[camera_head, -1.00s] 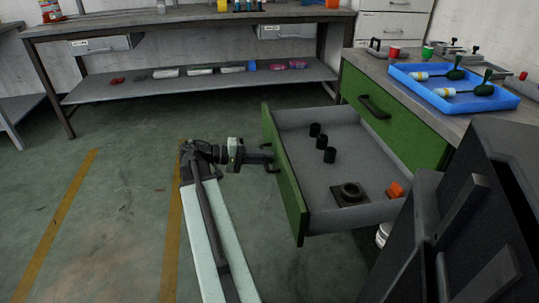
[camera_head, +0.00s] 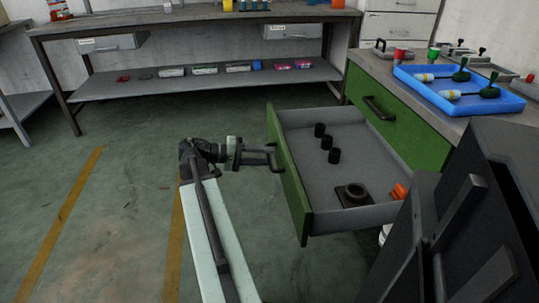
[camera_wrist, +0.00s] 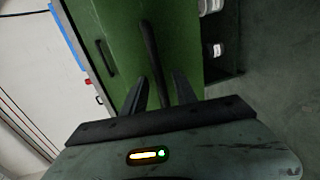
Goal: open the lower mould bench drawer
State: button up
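The lower mould bench drawer (camera_head: 289,176) has a green front and a grey inside, and it stands pulled well out from the bench. Its dark handle is on the front, facing my gripper; in the wrist view the handle (camera_wrist: 150,50) is a long dark bar on the green front. My gripper (camera_head: 268,158) is at the handle, its fingers apart. In the wrist view my gripper (camera_wrist: 158,88) has one finger on each side of the bar, with gaps showing. The handle is partly hidden by the fingers in the head view.
The drawer holds several black cylinders (camera_head: 327,142), a dark square block with a ring (camera_head: 352,195) and an orange piece (camera_head: 399,191). The upper green drawer (camera_head: 409,128) is shut. A blue tray (camera_head: 437,95) lies on the bench. Floor left of my arm is clear.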

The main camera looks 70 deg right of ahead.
jog(key=p+v, duration=0.1)
jog(key=v, duration=0.5)
